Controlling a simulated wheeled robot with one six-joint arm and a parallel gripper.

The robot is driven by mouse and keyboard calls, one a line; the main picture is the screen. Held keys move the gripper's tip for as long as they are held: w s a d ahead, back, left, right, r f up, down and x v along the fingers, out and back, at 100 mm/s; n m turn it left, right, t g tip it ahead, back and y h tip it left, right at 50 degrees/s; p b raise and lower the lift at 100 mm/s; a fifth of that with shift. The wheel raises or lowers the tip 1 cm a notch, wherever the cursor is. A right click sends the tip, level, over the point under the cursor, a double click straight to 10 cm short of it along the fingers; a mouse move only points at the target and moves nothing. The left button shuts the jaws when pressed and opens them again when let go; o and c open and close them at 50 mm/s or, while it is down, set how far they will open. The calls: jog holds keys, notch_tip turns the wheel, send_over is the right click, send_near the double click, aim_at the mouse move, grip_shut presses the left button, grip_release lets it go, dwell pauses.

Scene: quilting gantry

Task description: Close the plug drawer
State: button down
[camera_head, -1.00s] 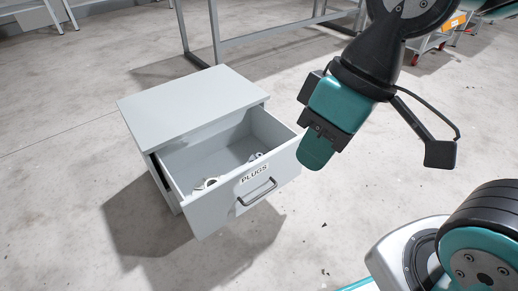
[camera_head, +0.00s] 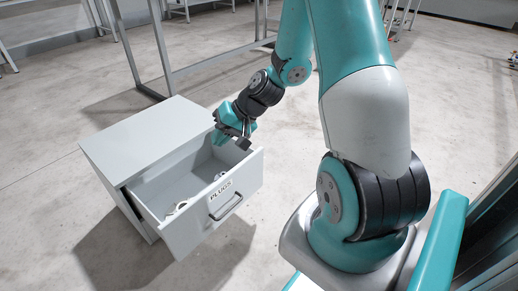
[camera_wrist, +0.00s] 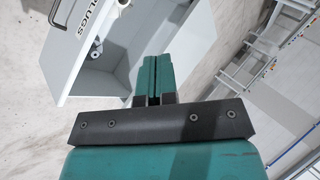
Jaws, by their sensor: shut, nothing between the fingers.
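The grey plug drawer (camera_head: 190,238) is pulled well out of its cabinet (camera_head: 150,131). Its front bears the label PLUGS and a dark bar handle (camera_head: 226,207). A few pale plugs (camera_head: 180,207) lie inside. In the wrist view the drawer (camera_wrist: 62,62) shows at upper left, with its label and open inside. My gripper (camera_head: 220,138) is at the drawer's far right side, near the cabinet's front edge; I cannot tell whether it touches. In the wrist view my gripper (camera_wrist: 152,75) has its teal fingers together, with nothing between them.
A metal frame (camera_head: 152,92) stands on the floor behind the cabinet. The concrete floor (camera_head: 40,225) left of and in front of the drawer is clear. My own arm covers much of the right side.

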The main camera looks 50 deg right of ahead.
jog(key=s+d+f+m+t+h+p, duration=0.2)
jog(key=s+d+f+m+h, duration=0.15)
jog(key=d+f+m, duration=0.5)
jog(key=s+d+f+m+t+h+p, duration=0.1)
jog(key=s+d+f+m+t+h, duration=0.15)
jog(key=s+d+f, duration=0.6)
jog(key=b, duration=0.4)
send_near(255, 156)
jog(key=shift+m+g, duration=0.4)
jog(key=shift+g, duration=0.05)
jog(key=x, duration=0.5)
jog(key=shift+f, duration=0.55)
jog(key=shift+w+r, duration=0.1)
jog(key=shift+w, duration=0.75)
